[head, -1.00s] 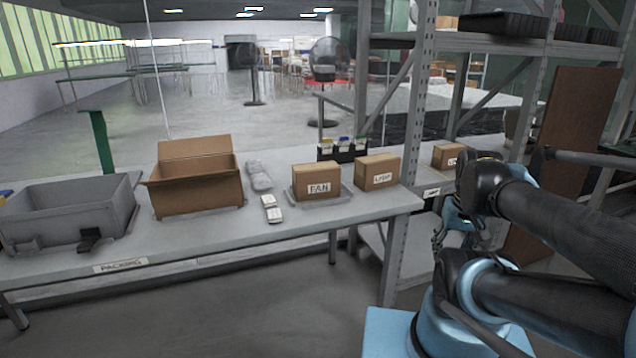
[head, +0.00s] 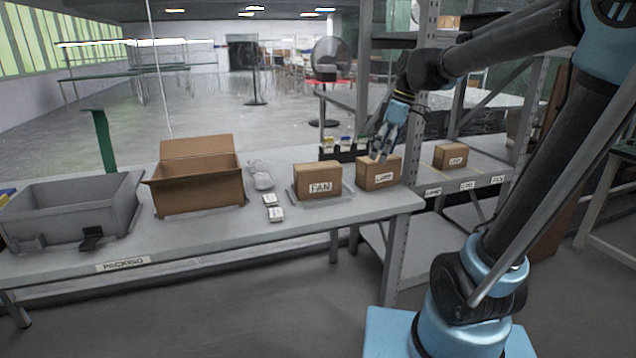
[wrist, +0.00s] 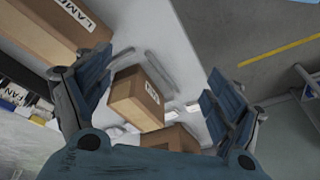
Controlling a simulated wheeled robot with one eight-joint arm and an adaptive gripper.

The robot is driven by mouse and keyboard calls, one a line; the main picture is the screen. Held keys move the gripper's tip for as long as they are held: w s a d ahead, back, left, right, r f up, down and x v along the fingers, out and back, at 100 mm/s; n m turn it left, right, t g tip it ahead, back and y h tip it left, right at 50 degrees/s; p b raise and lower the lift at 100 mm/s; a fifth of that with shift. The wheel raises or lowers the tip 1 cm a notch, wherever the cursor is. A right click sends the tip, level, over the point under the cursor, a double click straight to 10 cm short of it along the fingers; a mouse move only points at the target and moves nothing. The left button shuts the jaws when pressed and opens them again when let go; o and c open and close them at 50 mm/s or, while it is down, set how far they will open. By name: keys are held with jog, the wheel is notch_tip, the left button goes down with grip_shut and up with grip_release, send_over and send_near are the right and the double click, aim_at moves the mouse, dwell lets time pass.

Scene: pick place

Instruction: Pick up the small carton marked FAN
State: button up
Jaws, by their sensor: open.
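The small brown carton marked FAN (head: 318,182) sits upright on a shallow grey tray (head: 347,193) on the packing table. My gripper (head: 380,154) is above the LAMP carton (head: 377,174), to the right of the FAN carton, pointing down. It is open and empty, with its fingers spread wide in the wrist view (wrist: 157,100). In that view a brown carton on a tray, apparently the FAN one (wrist: 135,100), shows between and beyond the fingers, apart from them. The LAMP carton (wrist: 45,28) fills the upper left there.
A black rack of bottles (head: 343,153) stands behind the cartons. Left of the tray lie white packets (head: 275,213), a clear bag (head: 260,175), an open cardboard box (head: 197,193) and a grey bin (head: 65,212). A shelf upright (head: 403,215) stands at the table's right end.

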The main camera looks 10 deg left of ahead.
aim_at(313, 180)
jog(key=w+a+r+n+g+y, duration=0.1)
jog(key=w+a+r+n, duration=0.2)
jog(key=a, duration=0.5)
jog(key=w+a+n+g, duration=0.1)
jog(key=w+a+n, duration=0.35)
jog(key=a, duration=0.25)
jog(key=shift+n, duration=0.25)
jog(key=x, duration=1.1)
jog(key=a+x, duration=0.1)
jog(key=x, duration=0.4)
jog(key=shift+s+a+f, duration=0.1)
jog(key=shift+s+a, duration=0.05)
jog(key=shift+s, duration=0.15)
jog(key=shift+a+f, duration=0.1)
jog(key=shift+f, duration=0.35)
jog(key=shift+f, duration=0.2)
jog(key=shift+c, duration=0.6)
jog(key=c, duration=1.2)
